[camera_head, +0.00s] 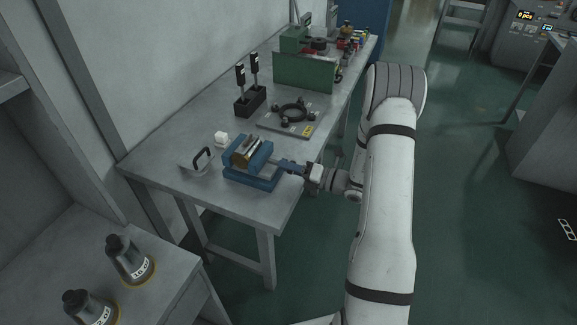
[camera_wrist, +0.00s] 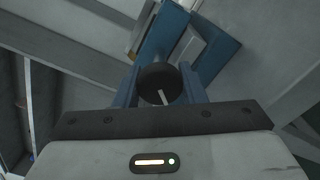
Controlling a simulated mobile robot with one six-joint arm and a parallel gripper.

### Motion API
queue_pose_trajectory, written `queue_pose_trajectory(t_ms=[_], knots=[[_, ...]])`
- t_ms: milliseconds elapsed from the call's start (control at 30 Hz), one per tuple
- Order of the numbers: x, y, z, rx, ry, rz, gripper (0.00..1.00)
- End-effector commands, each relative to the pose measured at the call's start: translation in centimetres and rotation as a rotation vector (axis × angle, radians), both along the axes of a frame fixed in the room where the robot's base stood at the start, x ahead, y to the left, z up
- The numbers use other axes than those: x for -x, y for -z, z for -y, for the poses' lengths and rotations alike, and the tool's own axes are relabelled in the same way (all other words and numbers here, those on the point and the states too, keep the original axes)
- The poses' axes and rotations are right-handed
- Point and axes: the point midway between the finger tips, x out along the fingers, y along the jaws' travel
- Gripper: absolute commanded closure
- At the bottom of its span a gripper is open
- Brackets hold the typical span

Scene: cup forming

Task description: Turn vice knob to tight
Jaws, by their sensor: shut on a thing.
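The blue vice (camera_head: 250,163) stands near the front end of the grey workbench, with a metal and brass-coloured piece (camera_head: 246,151) between its jaws. My gripper (camera_head: 290,167) reaches in from the right at the vice's right side. In the wrist view, the round dark vice knob (camera_wrist: 160,84) with a pale line on its face sits between my two blue fingers, which are shut on it. The blue vice body (camera_wrist: 185,42) shows behind the knob. In the head view the knob is hidden by my gripper.

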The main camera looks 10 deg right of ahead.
Motion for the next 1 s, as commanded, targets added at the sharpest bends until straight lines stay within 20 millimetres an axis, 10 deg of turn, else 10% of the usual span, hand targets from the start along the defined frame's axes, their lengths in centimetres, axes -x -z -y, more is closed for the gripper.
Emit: queue_pose_trajectory(t_ms=[300,333,567,1000], knots=[[-0.2,-0.1,0.2,0.001,0.007,0.004,0.86],[-0.2,-0.1,0.2,0.001,0.007,0.004,0.61],[-0.1,-0.1,0.1,0.001,0.004,0.003,0.42],[1.1,0.1,1.9,0.001,0.007,0.002,0.41]])
